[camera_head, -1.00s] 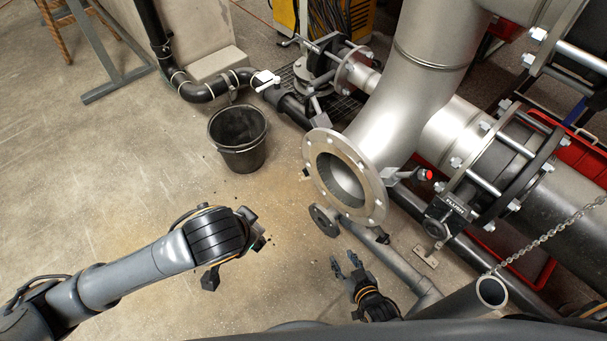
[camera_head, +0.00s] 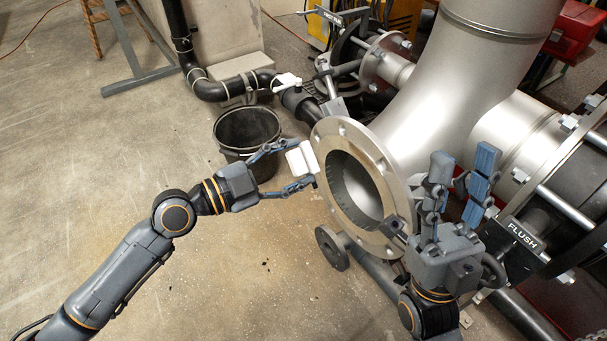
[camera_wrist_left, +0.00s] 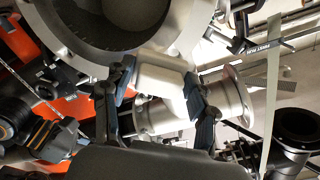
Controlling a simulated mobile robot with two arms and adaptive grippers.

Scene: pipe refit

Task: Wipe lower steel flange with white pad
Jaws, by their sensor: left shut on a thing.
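The lower steel flange (camera_head: 345,131) is a bolted ring on the open end of the big bent steel pipe, in the middle of the head view. My left gripper (camera_head: 297,166) is shut on the white pad (camera_head: 301,157) at the flange's left rim. The pad is at or very near the rim; contact is not clear. In the left wrist view the pad (camera_wrist_left: 160,76) sits between the two fingers, below the flange rim (camera_wrist_left: 190,38). My right gripper (camera_head: 462,172) is open, with fingers up and apart, in front of the flange's right side. It looks empty.
A black bucket (camera_head: 247,130) stands on the floor behind my left gripper. A small dark flange (camera_head: 332,248) sits below the big one. A valve plate marked FLUSH (camera_head: 522,234) is close to my right gripper. The floor at left is clear.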

